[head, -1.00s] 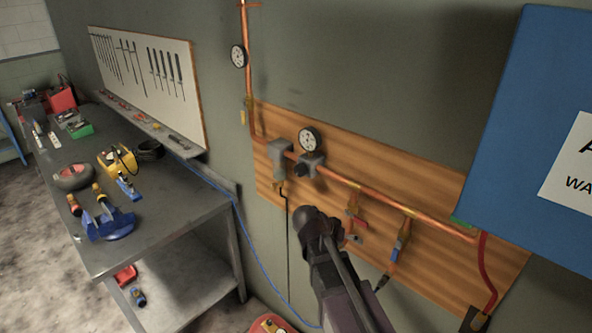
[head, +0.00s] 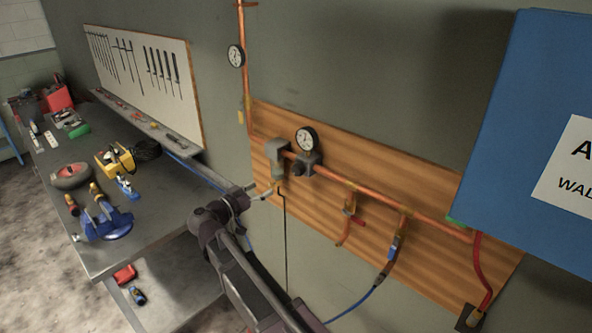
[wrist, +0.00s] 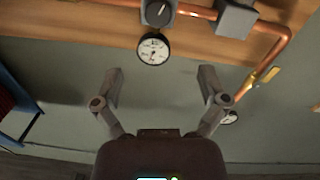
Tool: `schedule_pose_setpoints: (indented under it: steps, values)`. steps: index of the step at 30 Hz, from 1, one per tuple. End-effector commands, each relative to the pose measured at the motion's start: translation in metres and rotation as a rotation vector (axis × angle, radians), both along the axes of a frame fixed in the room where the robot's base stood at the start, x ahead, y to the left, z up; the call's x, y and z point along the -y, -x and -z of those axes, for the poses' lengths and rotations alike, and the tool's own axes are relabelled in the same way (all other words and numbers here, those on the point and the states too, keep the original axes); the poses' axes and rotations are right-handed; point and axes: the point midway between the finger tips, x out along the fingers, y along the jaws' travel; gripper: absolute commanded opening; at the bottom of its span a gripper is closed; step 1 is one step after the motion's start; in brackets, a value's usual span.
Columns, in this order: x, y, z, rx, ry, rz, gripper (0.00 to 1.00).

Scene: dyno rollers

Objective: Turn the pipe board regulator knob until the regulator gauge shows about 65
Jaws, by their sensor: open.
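The regulator knob (head: 297,169) is a small dark knob on the front of the grey regulator body (head: 312,160) on the pipe board (head: 440,270). In the wrist view the knob (wrist: 158,12) shows at the top edge, with a light mark on its face. The round white regulator gauge (head: 306,139) sits above the body. The gauge (wrist: 153,48) also shows in the wrist view, but its reading is too small to tell. My gripper (head: 268,192) is left of and below the knob, apart from it. In the wrist view my gripper (wrist: 161,82) is open and empty.
A second gauge (head: 236,55) is on the vertical copper pipe. A grey filter unit (head: 277,152) is left of the regulator. Red (head: 354,213) and blue (head: 394,250) valve handles hang lower right. A workbench (head: 150,235) stands left; a blue sign (head: 530,80) is at right.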

Motion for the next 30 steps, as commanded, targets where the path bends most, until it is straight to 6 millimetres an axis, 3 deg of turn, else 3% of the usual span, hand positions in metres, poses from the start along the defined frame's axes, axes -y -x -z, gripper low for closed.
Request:
schedule_pose_setpoints:
  steps: [17,30]
  values:
    - [0.010,-0.009,0.001,-0.005,0.000,0.007,0.93]
    - [0.045,-0.051,0.001,-0.005,0.000,0.007,0.93]
